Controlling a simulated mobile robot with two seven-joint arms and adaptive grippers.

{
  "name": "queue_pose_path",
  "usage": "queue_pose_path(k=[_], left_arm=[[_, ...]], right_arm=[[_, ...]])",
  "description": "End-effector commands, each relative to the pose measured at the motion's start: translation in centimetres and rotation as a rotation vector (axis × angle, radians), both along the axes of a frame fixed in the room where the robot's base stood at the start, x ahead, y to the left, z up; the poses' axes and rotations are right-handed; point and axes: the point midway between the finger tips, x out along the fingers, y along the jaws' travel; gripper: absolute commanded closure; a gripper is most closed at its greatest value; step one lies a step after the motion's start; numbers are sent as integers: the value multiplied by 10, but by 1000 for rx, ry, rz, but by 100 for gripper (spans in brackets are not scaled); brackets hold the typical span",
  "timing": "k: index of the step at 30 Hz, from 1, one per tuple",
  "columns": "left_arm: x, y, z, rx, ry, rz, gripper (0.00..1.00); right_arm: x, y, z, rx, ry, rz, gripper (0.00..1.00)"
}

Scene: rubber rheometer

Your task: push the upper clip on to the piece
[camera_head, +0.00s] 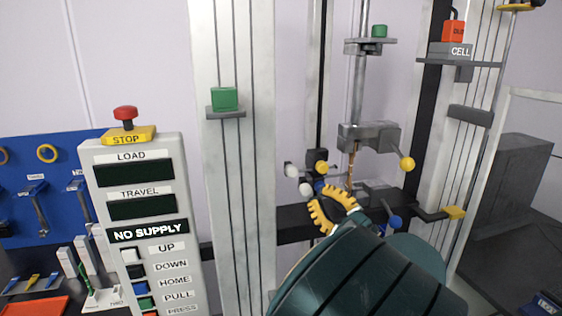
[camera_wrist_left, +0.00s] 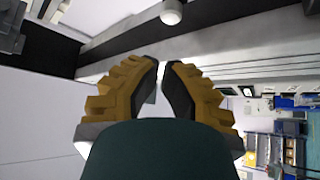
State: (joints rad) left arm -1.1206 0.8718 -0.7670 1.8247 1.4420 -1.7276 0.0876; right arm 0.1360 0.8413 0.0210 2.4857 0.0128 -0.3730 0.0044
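The upper clip (camera_head: 370,136) is a grey block on the vertical rod, with a yellow ball knob (camera_head: 407,164) at its right. A thin orange-brown piece (camera_head: 351,167) hangs upright below the clip's left part. I cannot tell how firmly the clip bears on it. My left gripper (camera_head: 332,205) has yellow ribbed fingers and is below and left of the piece, apart from the upper clip. My right gripper is not in view.
A lower grey clip with a blue knob (camera_head: 394,222) is partly hidden behind my left arm. Pale knobs (camera_head: 291,169) stick out left of the piece. A control panel (camera_head: 140,215) reading NO SUPPLY stands at left, with a red STOP button (camera_head: 125,113) on top.

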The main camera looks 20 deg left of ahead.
Motion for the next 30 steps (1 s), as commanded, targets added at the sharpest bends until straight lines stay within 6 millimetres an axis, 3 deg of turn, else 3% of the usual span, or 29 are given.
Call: queue_pose_path(k=[14, 30], left_arm=[[1, 2, 2, -1, -1, 1, 100], [33, 67, 38, -1, -2, 2, 100]], right_arm=[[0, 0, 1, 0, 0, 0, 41], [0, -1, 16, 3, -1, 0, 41]])
